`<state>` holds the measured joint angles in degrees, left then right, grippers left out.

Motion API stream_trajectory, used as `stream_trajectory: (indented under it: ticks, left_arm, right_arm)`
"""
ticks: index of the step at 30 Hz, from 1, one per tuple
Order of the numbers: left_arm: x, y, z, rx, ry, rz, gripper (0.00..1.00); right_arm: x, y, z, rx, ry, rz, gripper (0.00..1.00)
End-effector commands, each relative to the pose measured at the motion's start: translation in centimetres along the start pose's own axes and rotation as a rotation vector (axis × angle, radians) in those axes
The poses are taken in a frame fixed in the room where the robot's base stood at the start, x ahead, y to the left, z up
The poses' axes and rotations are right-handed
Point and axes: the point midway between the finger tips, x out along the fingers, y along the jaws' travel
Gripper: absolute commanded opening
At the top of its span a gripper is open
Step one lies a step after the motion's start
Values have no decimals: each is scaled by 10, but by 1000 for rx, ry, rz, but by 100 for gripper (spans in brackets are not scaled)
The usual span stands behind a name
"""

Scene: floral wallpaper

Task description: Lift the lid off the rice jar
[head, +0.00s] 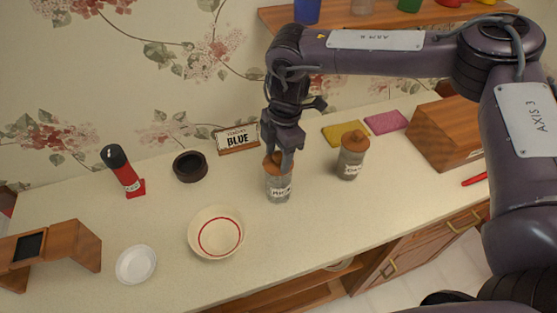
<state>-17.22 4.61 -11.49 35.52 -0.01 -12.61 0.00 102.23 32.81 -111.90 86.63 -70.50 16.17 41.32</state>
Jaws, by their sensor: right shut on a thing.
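The rice jar (279,189) is a clear glass jar with a white label, standing upright on the counter. Its wooden lid (268,166) sits at the top of the jar, partly hidden by my fingers. My right gripper (279,160) points straight down from above and is shut on the lid. I cannot see a gap between the lid and the jar. My left gripper is not in view.
A second jar (350,160) with a wooden lid stands to the right. A wooden box (445,135) is at right.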

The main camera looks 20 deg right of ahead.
Motion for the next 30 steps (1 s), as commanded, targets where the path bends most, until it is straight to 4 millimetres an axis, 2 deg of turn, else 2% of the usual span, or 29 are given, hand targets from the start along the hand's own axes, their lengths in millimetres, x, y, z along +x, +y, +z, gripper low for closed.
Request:
stream_trajectory:
  ticks: [1, 7, 8, 9, 14, 20, 24, 30]
  left_arm:
    - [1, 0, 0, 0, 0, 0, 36]
    - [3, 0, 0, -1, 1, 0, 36]
    - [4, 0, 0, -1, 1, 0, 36]
    - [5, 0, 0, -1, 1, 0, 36]
    - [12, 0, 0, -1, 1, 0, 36]
    - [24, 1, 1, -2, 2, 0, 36]
    - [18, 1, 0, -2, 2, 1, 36]
    - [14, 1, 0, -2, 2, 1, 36]
  right_arm:
    - [7, -4, 1, -1, -2, -14, 30]
    - [5, -5, 0, -1, -2, -16, 30]
    - [3, -5, 0, -1, -1, -16, 26]
    - [0, -5, 0, -1, -2, -16, 0]
    - [-22, -3, -3, -2, -1, -9, 0]
    - [-78, 0, -10, -1, -2, -1, 0]
    - [-123, 0, -15, -3, -6, 0, 0]
    - [-168, 0, -20, -1, -5, -1, 0]
